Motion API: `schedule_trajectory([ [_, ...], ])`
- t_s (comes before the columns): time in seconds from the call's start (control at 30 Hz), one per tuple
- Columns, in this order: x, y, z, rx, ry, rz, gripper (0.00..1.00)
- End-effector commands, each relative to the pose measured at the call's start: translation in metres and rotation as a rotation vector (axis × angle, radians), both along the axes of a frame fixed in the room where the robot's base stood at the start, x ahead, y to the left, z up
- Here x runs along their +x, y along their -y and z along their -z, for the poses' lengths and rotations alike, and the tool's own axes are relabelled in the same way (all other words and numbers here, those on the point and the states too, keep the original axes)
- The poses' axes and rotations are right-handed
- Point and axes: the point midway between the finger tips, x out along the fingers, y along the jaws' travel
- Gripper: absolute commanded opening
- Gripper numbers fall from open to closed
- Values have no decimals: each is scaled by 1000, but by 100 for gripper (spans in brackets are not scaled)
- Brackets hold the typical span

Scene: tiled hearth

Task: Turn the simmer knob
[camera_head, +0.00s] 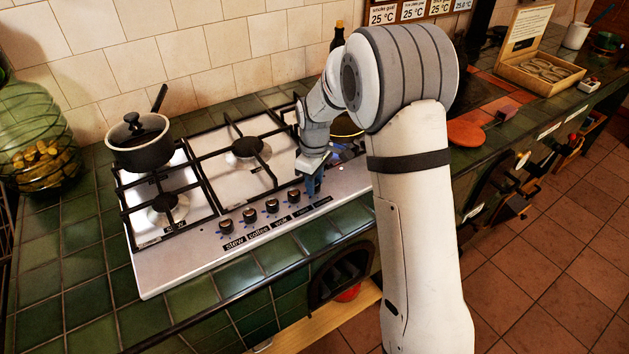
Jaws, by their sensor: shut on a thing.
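A white gas hob (175,268) is set in the green tiled counter, with a row of dark knobs along its front edge. Visible knobs include the one by the "stew" label (226,226), the one by "coffee" (249,215), the one by "wok" (272,206) and another to their right (294,196). My gripper (312,187) points down at the right end of this row, shut on a knob. The jaws hide most of that knob, and its label is too small to read, so I cannot tell its name or its angle.
A lidded dark pot (142,152) stands on the back left burner. Black grates (232,140) cover the hob. A golden pan (346,126) is partly hidden behind my arm. A large green glass jar (38,135) stands at left. An orange round board (466,134) lies at right.

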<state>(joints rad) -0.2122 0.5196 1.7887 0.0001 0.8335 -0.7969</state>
Motion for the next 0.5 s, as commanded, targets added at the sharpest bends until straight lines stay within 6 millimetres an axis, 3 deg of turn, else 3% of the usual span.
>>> schedule_trajectory([
  [0.5,0,0,0,0,1,396,7],
])
